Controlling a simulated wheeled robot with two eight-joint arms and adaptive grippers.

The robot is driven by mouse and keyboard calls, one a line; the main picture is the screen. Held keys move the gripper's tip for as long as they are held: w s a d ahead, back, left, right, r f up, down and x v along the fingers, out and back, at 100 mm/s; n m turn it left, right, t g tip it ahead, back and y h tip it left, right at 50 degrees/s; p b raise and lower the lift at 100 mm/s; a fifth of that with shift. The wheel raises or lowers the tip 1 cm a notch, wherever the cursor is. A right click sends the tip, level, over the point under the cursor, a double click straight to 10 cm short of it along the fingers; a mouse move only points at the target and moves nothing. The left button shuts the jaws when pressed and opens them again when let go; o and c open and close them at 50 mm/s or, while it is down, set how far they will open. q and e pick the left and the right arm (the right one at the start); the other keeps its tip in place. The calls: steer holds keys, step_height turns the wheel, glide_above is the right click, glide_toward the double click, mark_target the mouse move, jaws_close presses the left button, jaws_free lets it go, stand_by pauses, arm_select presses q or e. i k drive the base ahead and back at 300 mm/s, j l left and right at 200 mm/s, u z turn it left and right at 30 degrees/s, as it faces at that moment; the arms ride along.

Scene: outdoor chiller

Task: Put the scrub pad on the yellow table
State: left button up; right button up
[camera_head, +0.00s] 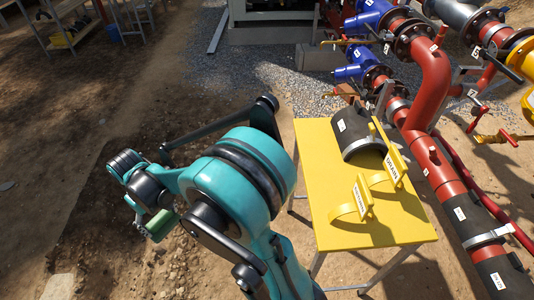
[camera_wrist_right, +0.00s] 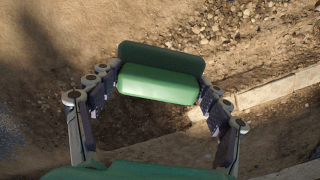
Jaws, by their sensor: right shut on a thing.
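The scrub pad (camera_wrist_right: 158,82) is a green block with a darker green layer along its far side. My right gripper (camera_wrist_right: 160,80) is shut on it, with a finger at each end, above dirt ground in the wrist view. In the head view a green block (camera_head: 160,225), which looks like the pad, shows at the end of my teal right arm, left of the yellow table and apart from it. The fingers there are mostly hidden. The yellow table (camera_head: 312,165) stands right of the arm. My left gripper is not in view.
On the table are a black half-pipe shell (camera_head: 355,127) at the back and two yellow labelled bands (camera_head: 362,198) at the right. Red and blue pipework (camera_head: 432,80) stands close behind and right. A shelf (camera_head: 70,25) is far left.

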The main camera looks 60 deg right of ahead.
mark_target(318, 151)
steer(key=i+l+z, duration=0.1)
steer(key=i+z, duration=0.15)
steer(key=z, duration=0.2)
steer(key=i+z, duration=0.25)
steer(key=z, duration=0.2)
steer(key=i+z, duration=0.25)
steer(key=z, duration=0.2)
steer(key=i+j+z, duration=0.15)
steer(key=z, duration=0.3)
steer(key=i+j+z, duration=0.25)
steer(key=z, duration=0.2)
steer(key=i+j, duration=0.05)
